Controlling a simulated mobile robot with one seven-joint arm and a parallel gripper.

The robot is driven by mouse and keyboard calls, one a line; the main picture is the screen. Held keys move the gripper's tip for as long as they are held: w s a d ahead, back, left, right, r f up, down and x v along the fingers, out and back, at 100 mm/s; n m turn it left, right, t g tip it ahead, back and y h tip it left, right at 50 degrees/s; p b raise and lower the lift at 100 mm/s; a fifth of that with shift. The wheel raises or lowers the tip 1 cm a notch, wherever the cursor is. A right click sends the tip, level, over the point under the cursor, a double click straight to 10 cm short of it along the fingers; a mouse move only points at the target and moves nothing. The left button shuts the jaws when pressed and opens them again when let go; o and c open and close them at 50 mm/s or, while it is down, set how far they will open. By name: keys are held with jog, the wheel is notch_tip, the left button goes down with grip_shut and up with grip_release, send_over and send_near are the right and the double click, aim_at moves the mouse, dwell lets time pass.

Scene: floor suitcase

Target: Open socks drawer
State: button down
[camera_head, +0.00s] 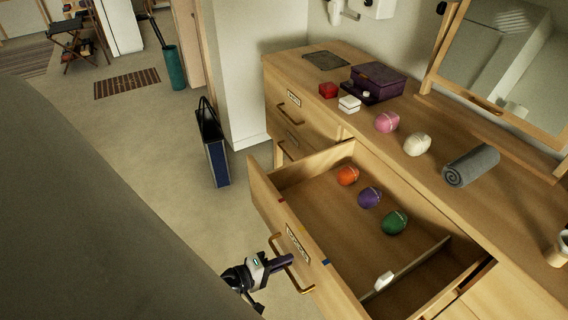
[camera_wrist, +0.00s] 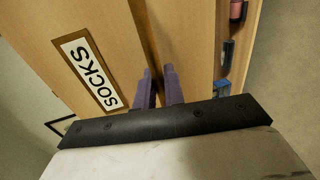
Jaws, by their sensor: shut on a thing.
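The wooden socks drawer (camera_head: 318,268) stands pulled well out from the dresser in the head view. Its front bears a white label reading SOCKS, readable in the wrist view (camera_wrist: 90,72). Orange (camera_head: 347,176), purple (camera_head: 369,197) and green (camera_head: 394,222) rolled bundles lie inside, left of a thin divider (camera_head: 412,268). A small white object (camera_head: 384,281) is at the divider. My gripper (camera_head: 286,261) is at the drawer's front, its dark purple fingers shut on the brass handle (camera_head: 303,284). The fingers (camera_wrist: 159,78) reach the drawer front in the wrist view; the grasped part of the handle is hidden there.
The dresser top (camera_head: 330,85) holds pink (camera_head: 387,122) and white (camera_head: 417,144) bundles, a grey rolled towel (camera_head: 470,165), a purple box (camera_head: 378,79) and a mirror (camera_head: 500,60). A dark blue bag (camera_head: 214,150) stands on the floor left of the dresser. Floor around it is clear.

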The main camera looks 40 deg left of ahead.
jog(key=c, duration=1.6)
grip_release()
jog(key=shift+s, duration=0.1)
jog(key=p+v, duration=0.5)
jog(key=v, duration=0.6)
jog(key=shift+s+a+r+p, duration=0.15)
jog(key=shift+s+r+p, duration=0.1)
jog(key=shift+s+p, duration=0.1)
jog(key=shift+f, duration=0.2)
